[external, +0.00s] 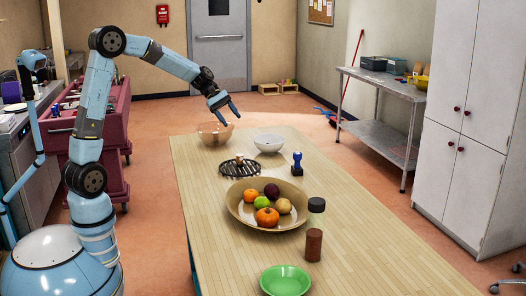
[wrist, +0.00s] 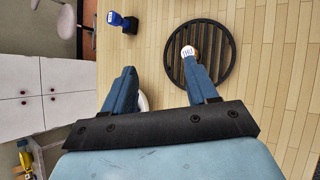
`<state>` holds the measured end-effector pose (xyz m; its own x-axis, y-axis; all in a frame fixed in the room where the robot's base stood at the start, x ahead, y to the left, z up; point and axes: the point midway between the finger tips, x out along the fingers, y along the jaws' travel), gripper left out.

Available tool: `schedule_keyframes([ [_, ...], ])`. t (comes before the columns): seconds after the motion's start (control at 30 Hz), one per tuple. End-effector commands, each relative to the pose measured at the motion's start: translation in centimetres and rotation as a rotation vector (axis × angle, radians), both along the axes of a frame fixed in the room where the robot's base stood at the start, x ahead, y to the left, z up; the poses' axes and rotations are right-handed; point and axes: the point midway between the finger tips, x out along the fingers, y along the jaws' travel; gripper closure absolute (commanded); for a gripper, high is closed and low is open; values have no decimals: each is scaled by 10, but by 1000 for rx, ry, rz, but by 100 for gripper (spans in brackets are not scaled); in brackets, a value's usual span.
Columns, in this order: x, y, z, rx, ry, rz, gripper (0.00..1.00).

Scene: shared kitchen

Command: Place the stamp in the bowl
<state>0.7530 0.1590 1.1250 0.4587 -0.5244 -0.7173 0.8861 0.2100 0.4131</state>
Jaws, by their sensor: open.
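The stamp, a blue-handled object with a black base, stands upright on the wooden table (external: 297,163); it also shows at the top left of the wrist view (wrist: 115,19). A white bowl (external: 268,145) stands behind it to the left. In the wrist view a small part of the white bowl (wrist: 143,102) shows beside the left finger, the rest hidden. My gripper (external: 231,117) is open and empty, above the far end of the table near a translucent tan bowl (external: 214,139). It also shows in the wrist view (wrist: 160,68), apart from the stamp.
A wide fruit bowl (external: 243,217), a brown shaker (external: 313,245) and a green bowl (external: 285,281) occupy the nearer table. The right side is mostly clear.

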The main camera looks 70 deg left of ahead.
Motion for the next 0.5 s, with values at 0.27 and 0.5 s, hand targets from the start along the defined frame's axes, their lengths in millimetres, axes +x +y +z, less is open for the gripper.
schedule_keyframes([
  [0.27, -72, -78, 35, 302, -73, -300, 42],
  [0.5, -143, -124, 54, 542, -148, -555, 42],
])
